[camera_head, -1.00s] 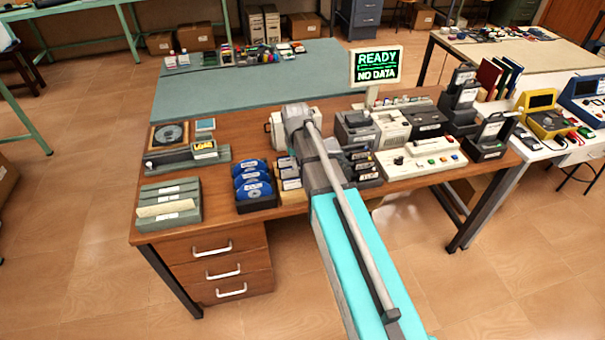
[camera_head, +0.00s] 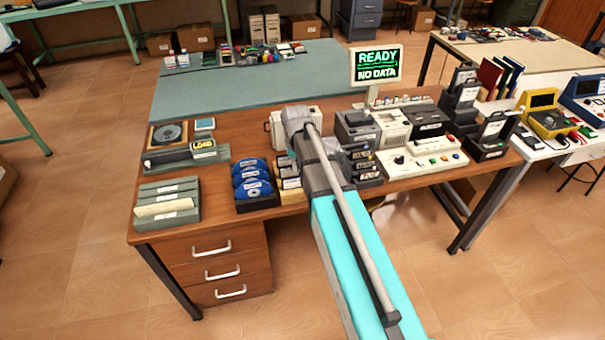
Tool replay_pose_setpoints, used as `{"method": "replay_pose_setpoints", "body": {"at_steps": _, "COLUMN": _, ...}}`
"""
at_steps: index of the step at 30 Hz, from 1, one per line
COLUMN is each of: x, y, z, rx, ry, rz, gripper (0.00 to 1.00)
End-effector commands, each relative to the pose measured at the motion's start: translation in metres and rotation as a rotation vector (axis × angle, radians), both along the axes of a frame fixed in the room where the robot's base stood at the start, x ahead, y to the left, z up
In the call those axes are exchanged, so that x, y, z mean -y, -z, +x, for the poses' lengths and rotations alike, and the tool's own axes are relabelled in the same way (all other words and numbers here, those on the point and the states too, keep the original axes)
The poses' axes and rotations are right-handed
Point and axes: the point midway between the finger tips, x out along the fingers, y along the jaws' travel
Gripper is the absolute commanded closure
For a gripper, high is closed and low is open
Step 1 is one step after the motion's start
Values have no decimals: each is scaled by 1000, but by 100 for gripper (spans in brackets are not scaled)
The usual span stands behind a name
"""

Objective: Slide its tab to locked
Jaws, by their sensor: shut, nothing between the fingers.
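I cannot make out which thing carries the tab, nor the tab itself; at this size no sliding tab can be told. A grey device with a small sign reading LOAD (camera_head: 203,145) sits at the left of the wooden desk. Blue discs (camera_head: 252,178) stand in a dark holder near the front edge. My arm reaches from the bottom of the view over the desk's front edge, and its grey joint is above the middle of the desk. My gripper's fingers do not show; they are hidden behind or below the arm.
A screen (camera_head: 376,66) reads READY, NO DATA. A light console with coloured buttons (camera_head: 423,158) and dark devices (camera_head: 485,135) crowd the right. A grey-green rack (camera_head: 167,205) stands at the front left. Bare wood (camera_head: 218,190) lies between rack and discs.

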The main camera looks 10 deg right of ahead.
Motion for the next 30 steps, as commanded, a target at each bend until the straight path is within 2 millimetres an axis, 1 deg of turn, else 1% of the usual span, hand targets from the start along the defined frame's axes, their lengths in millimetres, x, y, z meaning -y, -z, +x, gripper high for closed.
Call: {"method": "replay_pose_setpoints", "body": {"at_steps": 30, "x": 0, "y": 19, "z": 0, "rx": 0, "ry": -1, "rz": 0, "gripper": 100}}
